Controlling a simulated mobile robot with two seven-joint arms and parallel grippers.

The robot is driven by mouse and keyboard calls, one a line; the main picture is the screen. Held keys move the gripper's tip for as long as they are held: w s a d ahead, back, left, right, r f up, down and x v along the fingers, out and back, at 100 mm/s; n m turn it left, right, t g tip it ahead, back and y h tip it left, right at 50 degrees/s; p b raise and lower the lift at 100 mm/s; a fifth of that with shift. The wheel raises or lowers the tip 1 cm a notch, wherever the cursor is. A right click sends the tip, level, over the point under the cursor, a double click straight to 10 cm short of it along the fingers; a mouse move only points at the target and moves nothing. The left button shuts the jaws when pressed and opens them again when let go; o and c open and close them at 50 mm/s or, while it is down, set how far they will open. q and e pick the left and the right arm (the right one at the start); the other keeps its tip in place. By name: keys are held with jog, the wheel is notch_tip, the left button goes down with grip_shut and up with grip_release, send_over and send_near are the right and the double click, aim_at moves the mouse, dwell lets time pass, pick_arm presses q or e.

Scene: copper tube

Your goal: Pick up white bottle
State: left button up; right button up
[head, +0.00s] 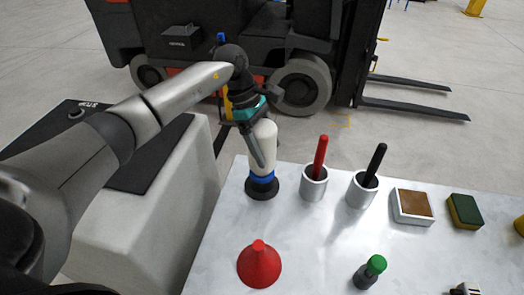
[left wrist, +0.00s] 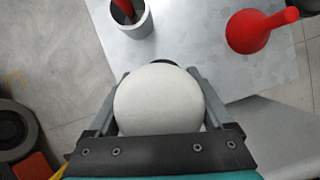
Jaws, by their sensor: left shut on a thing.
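The white bottle (head: 265,137) is at the table's far left corner in the head view. A blue band circles its lower part, and a black round base (head: 262,188) is under it. It looks upright. My left gripper (head: 258,155) comes down from above and is shut on the white bottle. In the left wrist view the bottle's round white top (left wrist: 158,98) fills the space between the two grey fingers. I cannot tell whether the bottle is lifted off the table. My right gripper is not in view.
A forklift (head: 290,50) stands behind.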

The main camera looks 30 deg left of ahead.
pick_arm(q)
grip_shut()
jog(key=shift+r, duration=0.1)
jog(key=shift+r, duration=0.1)
